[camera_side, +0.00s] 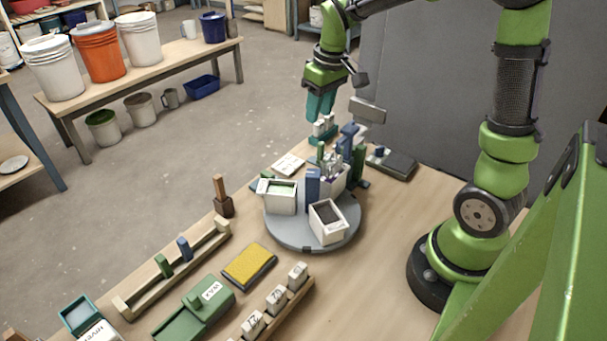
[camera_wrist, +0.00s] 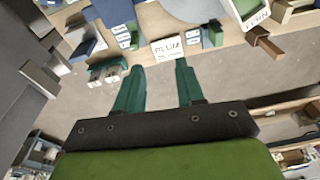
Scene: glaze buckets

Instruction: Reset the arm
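My gripper (camera_side: 321,108) hangs over the far edge of the workbench (camera_side: 385,225), fingers pointing down. In the wrist view its two teal fingers (camera_wrist: 158,82) stand apart with only floor showing between them, so it is open and empty. A white card lettered PLUM (camera_wrist: 167,48) lies on the bench beyond the fingertips. A small teal rack with white tags (camera_side: 324,130) stands just below the gripper in the side view; whether they touch is unclear. The grey turntable (camera_side: 290,238) carries white buckets (camera_side: 280,197) and upright blue and green pieces.
A yellow sponge (camera_side: 250,266), green WAX box (camera_side: 198,306), wooden rail (camera_side: 172,268) and row of labelled white blocks (camera_side: 277,298) occupy the near bench. A grey panel (camera_side: 410,90) stands behind. Open bench lies right of the turntable.

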